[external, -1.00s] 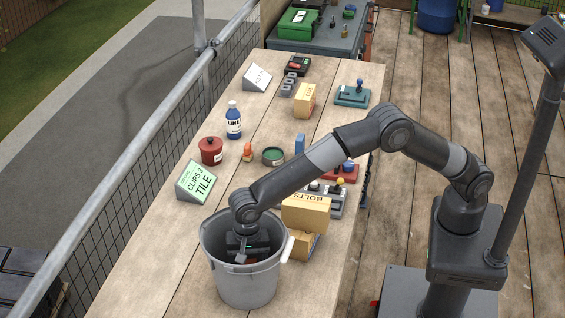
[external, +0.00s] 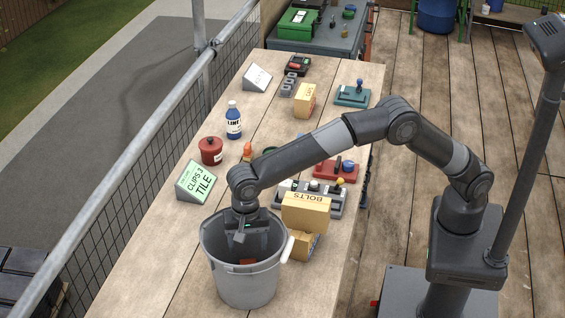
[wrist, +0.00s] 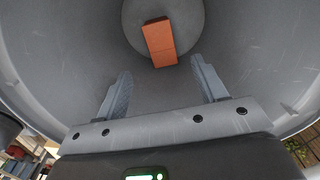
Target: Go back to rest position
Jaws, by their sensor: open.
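My gripper (external: 248,235) points down into the mouth of a grey bucket (external: 246,285) on the wooden table. In the wrist view my gripper (wrist: 160,85) has its two fingers apart with nothing between them. An orange-red block (wrist: 160,42) lies at the bottom of the bucket, past the fingertips and apart from them. The same block (external: 248,262) shows just inside the bucket in the external view, partly hidden by the rim.
A box marked BOLTS (external: 306,212) stands close to the bucket's right side. A green CLIPS 3 TILE sign (external: 195,182), a red pot (external: 211,151) and a blue LIME bottle (external: 233,120) stand farther back. A railing (external: 150,130) runs along the table's left.

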